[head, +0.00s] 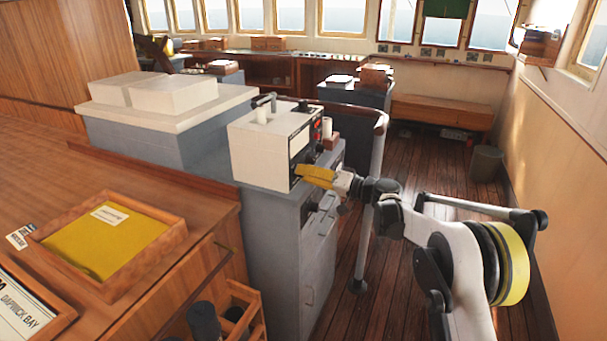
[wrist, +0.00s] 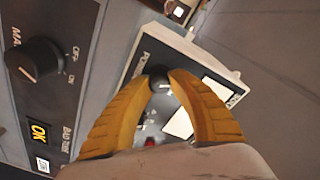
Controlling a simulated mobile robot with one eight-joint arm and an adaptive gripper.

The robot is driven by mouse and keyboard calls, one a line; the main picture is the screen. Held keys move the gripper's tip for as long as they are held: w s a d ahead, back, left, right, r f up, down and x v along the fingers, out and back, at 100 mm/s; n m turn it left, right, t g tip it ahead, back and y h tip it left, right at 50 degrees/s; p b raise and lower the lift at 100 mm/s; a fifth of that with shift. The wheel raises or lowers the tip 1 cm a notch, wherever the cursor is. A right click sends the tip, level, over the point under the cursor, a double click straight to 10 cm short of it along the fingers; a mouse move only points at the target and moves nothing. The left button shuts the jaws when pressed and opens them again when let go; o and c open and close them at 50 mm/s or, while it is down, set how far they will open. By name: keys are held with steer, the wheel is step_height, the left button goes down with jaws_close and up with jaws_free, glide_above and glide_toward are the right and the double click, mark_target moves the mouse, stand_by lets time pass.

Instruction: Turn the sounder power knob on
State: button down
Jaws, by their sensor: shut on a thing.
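The sounder (head: 262,152) is a white box with a dark-edged front panel, standing on a grey cabinet. My gripper (head: 312,176) has yellow fingers and is at the lower part of that front panel. In the wrist view my gripper (wrist: 162,76) has its fingertips closed on both sides of a small black knob (wrist: 160,85). This knob is on a panel with a partly hidden label starting "PO". A small white mark shows on the knob, but I cannot tell which setting it points to. The fingers cover part of the panel.
A larger black knob (wrist: 34,62) with OFF and ON marks is on a dark panel at the left of the wrist view. The grey cabinet (head: 275,245) stands below the sounder.

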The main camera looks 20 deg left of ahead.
steer(key=m+p, duration=0.1)
steer(key=m, duration=1)
steer(key=shift+w+g+h+p, duration=0.1)
steer(key=shift+g+h+p, duration=0.2)
steer(key=shift+p, duration=0.05)
steer(key=shift+m, duration=0.4)
steer(key=c, duration=1.2)
jaws_free()
steer(key=shift+o, duration=0.2)
